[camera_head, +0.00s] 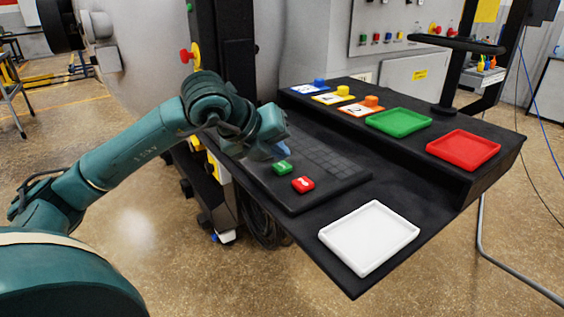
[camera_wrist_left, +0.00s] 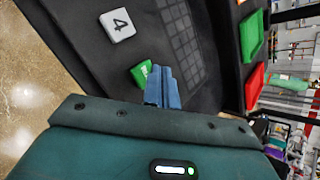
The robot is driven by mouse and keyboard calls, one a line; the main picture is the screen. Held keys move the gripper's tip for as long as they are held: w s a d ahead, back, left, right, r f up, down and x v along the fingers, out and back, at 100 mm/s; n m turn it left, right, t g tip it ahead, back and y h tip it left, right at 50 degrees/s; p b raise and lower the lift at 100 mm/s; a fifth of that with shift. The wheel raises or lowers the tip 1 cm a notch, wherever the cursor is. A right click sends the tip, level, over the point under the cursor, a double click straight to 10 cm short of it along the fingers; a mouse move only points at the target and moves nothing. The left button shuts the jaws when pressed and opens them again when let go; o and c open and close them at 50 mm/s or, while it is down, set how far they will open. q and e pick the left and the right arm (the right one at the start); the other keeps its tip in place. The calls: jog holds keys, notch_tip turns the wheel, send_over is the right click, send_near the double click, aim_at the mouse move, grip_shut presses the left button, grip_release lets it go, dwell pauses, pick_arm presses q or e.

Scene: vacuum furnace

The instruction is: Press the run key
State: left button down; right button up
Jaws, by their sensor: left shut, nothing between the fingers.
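A green key (camera_head: 281,168) with a small white mark sits on the black keyboard panel (camera_head: 330,180), next to a red key (camera_head: 303,185). I cannot read the marks. My left gripper (camera_head: 284,149) is shut and empty, with its blue fingers just beyond the green key in the head view. In the left wrist view the shut fingers (camera_wrist_left: 163,87) lie right beside the green key (camera_wrist_left: 141,73) and partly cover it. I cannot tell whether they touch it. A white key marked 4 (camera_wrist_left: 117,26) also shows there. My right gripper is not in view.
A white tray (camera_head: 335,236) lies at the desk's front. Green (camera_head: 399,112) and red (camera_head: 489,143) trays sit on the raised shelf, with several numbered cards and coloured blocks behind. A black stand (camera_head: 453,82) rises at the back. The furnace (camera_head: 140,90) is at left.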

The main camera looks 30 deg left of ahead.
aim_at(278, 168)
pick_arm(q)
jog(key=shift+r, duration=0.15)
notch_tip(278, 168, up, 5)
jog(key=p, duration=0.3)
jog(key=shift+p, duration=0.35)
dwell(0.7)
